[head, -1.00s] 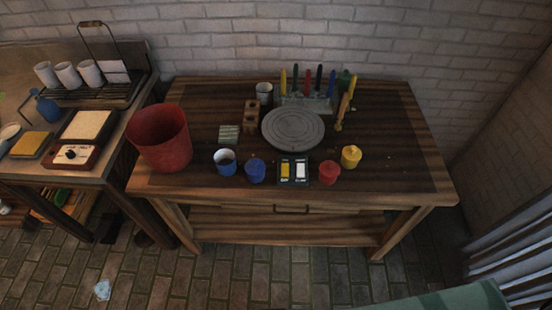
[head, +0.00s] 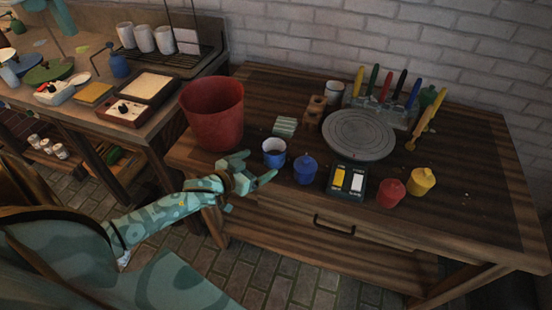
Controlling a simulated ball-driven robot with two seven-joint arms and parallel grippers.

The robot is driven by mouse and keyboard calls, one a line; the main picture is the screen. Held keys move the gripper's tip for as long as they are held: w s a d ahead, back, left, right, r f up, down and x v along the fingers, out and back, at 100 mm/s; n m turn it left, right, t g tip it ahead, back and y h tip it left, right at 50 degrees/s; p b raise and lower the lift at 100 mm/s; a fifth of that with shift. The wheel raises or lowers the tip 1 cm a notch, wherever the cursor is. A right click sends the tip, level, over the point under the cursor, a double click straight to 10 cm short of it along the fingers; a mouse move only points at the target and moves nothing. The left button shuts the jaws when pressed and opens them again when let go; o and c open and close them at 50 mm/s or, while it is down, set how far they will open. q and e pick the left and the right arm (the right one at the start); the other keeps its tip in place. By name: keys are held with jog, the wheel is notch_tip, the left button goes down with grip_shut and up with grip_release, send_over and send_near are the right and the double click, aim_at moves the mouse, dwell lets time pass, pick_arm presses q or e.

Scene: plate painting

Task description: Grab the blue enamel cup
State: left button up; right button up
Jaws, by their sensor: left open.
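The blue enamel cup (head: 274,155) stands upright on the wooden table, near its front edge, with its pale inside showing. A blue lidded pot (head: 305,170) stands just to its right. My left gripper (head: 258,166) is open and empty, at the table's front edge, just left of and in front of the cup. Its fingers point toward the cup and do not visibly hold it; whether a fingertip touches the cup I cannot tell. My right gripper is not in view.
A red bucket (head: 213,115) stands left of the cup. A green striped block (head: 285,126) lies behind it.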

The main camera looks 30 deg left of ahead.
aim_at(266, 160)
pick_arm(q)
jog(key=x, duration=0.3)
jog(key=shift+b, duration=0.35)
jog(key=b+x, duration=0.2)
jog(key=x, duration=0.3)
jog(key=shift+f, duration=0.15)
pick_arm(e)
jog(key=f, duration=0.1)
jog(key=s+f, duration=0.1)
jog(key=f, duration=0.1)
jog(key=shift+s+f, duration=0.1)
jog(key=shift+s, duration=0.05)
pick_arm(q)
jog(key=c, duration=1.2)
